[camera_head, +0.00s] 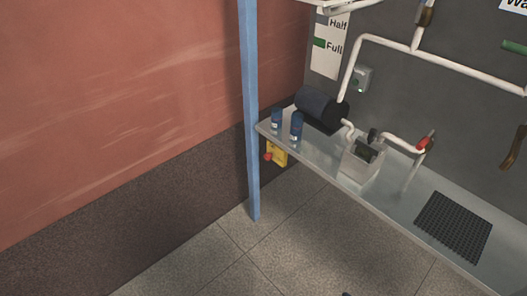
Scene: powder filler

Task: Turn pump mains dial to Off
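A small grey box (362,80) is mounted on the dark wall, behind and to the right of the pump. It may carry the pump mains dial, with a small greenish part on its face. Its setting is too small to read. The pump (322,108) looks like a dark blue and black cylinder lying on the metal shelf (330,165), joined to white pipes. Neither of my grippers can be made out. A tiny dark bit shows at the bottom edge, and I cannot tell what it is.
A blue post (250,110) stands at the shelf's left end. Two blue containers (296,125) stand on the shelf. A yellow box with a red button (277,154) hangs under its edge. A red-handled pipe (424,144) and black grate (454,226) are right. The floor in front is clear.

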